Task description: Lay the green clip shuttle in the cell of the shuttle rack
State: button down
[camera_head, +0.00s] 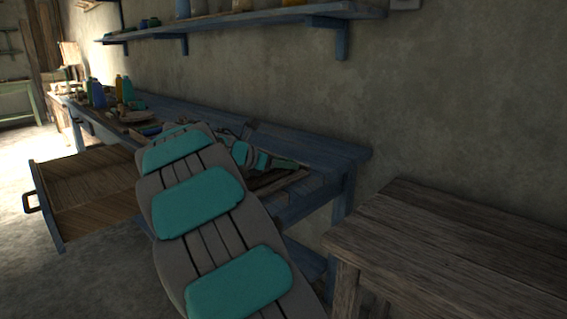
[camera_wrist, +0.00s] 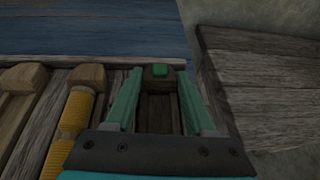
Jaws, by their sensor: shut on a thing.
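My gripper (camera_wrist: 160,88) is shut on the green clip shuttle (camera_wrist: 160,71), a dark wooden piece with a small green clip, seen between the two green fingers in the wrist view. The wooden shuttle rack (camera_wrist: 118,61) lies below and to the left, with its far rail running behind the shuttle. The shuttle appears over or within the rack's right end; its height above the cell floor cannot be told. In the head view my gripper (camera_head: 283,163) is over the rack (camera_head: 282,183), and my arm hides much of it and the shuttle.
A shuttle wound with yellow thread (camera_wrist: 72,125) lies in the rack to the left. The rack is on a blue bench (camera_head: 320,150) with bottles farther along. A drawer (camera_head: 90,190) stands open. A brown wooden table (camera_head: 450,235) is at right. A shelf (camera_head: 240,22) hangs above.

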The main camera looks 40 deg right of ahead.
aim_at(264, 178)
jog(key=shift+f, duration=0.2)
jog(key=shift+c, duration=0.9)
grip_release()
jog(key=v, duration=0.7)
jog(key=shift+a+r, duration=0.1)
jog(key=shift+a, duration=0.15)
notch_tip(264, 178, up, 6)
jog(key=p, duration=0.1)
jog(key=shift+p, duration=0.4)
jog(key=shift+a, duration=0.15)
